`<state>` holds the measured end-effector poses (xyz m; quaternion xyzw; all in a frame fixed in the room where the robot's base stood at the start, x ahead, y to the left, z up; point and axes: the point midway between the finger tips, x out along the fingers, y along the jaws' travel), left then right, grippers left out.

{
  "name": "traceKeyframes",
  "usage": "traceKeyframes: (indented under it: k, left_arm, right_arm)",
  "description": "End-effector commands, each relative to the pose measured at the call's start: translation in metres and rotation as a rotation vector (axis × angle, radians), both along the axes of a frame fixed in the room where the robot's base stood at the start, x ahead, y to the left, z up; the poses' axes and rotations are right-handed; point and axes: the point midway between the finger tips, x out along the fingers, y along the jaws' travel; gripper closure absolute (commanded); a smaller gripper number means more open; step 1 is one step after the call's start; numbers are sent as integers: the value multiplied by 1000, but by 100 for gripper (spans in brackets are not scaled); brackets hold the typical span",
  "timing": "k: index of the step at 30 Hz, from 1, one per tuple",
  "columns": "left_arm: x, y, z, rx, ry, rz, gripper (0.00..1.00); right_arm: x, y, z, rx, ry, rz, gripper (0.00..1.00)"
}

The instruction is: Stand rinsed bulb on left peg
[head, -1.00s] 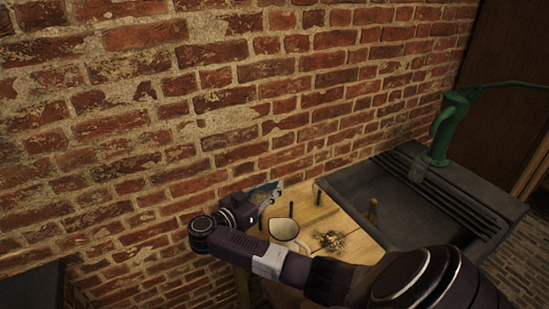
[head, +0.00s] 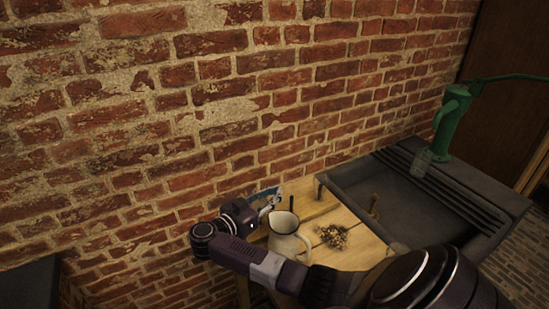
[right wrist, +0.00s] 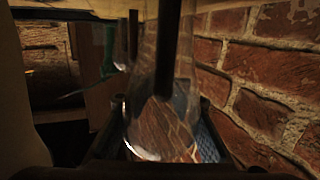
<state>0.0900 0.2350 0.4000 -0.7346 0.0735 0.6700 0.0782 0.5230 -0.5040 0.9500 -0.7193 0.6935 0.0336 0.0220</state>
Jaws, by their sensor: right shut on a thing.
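My right gripper (head: 268,201) is over the back left of the wooden table, by the brick wall. In the right wrist view it is shut on a clear glass bulb (right wrist: 188,115), low in the picture between the fingers. A dark upright peg (right wrist: 168,55) lines up with the bulb's neck and shows through the glass; I cannot tell whether it is inside or behind. Another dark peg (right wrist: 133,35) stands apart. In the head view, one peg (head: 291,203) stands just right of the gripper and another (head: 320,188) nearer the sink. My left gripper is out of view.
A cream jug (head: 286,238) stands just in front of the gripper, partly behind my arm. A small brown heap (head: 333,236) lies on the table (head: 352,258). A dark stone sink (head: 420,205) with a green pump (head: 452,122) and a glass jar (head: 422,161) is to the right.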

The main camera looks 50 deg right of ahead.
Motion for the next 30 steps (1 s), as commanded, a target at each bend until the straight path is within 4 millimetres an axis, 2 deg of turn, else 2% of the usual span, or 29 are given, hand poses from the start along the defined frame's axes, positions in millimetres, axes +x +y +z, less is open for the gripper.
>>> traceKeyframes:
  k: [6,7,14,23,26,30]
  left_arm:
    - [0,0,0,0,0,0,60]
    - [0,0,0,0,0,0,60]
    - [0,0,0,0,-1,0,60]
    - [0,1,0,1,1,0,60]
    - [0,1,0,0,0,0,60]
    - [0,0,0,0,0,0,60]
  right_arm:
    - [0,0,0,0,0,0,95]
    - [0,0,0,0,0,0,79]
    - [0,0,0,0,0,0,54]
    - [0,2,0,1,0,0,54]
    - [0,10,0,4,0,2,54]
    - [-1,35,2,5,0,3,54]
